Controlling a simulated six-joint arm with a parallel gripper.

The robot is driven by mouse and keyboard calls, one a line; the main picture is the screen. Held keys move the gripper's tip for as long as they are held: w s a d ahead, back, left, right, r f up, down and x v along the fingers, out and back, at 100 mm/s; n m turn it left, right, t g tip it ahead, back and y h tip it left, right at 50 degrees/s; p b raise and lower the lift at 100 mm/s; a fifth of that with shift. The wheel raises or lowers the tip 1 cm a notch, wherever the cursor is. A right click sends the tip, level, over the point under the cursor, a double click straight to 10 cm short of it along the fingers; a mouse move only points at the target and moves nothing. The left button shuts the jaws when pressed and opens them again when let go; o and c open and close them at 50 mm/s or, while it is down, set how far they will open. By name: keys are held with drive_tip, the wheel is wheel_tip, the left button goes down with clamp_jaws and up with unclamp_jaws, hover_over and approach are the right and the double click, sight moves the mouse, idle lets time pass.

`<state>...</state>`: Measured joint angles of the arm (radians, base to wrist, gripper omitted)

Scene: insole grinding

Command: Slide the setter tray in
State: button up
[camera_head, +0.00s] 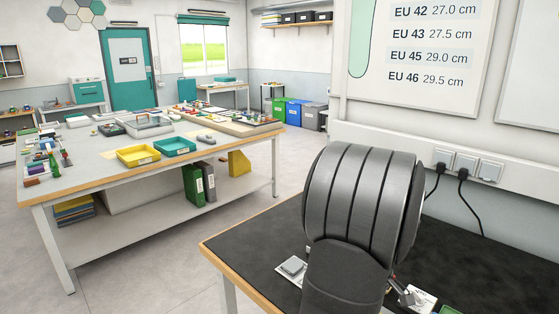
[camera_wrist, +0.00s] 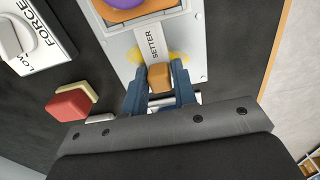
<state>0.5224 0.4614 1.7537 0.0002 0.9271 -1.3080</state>
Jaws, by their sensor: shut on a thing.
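In the wrist view, my gripper (camera_wrist: 157,78) has its two blue fingers shut on a small wooden knob (camera_wrist: 155,75) at the near end of the setter tray. The setter tray (camera_wrist: 150,42) is a pale strip marked SETTER, running away from the knob over a light metal plate (camera_wrist: 190,60). A purple and orange piece sits at its far end, cut off by the top edge. In the head view, my arm hides the gripper and most of the tray's area.
A red and cream block (camera_wrist: 72,103) lies left of my gripper on the dark bench mat (camera_wrist: 95,75). A white FORCE device (camera_wrist: 38,42) stands at the upper left. The bench's wooden edge (camera_wrist: 275,50) runs along the right. A separate workbench (camera_head: 100,180) stands across an aisle.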

drive_tip(key=shift+s+d, duration=2.5)
drive_tip(key=shift+d, duration=0.1)
drive_tip(key=o, duration=0.6)
drive_tip(key=shift+s, duration=0.1)
drive_tip(key=shift+c, duration=0.2)
drive_tip(key=shift+r, duration=3.55)
drive_tip(key=shift+f, duration=0.1)
drive_tip(key=shift+f, duration=3.45)
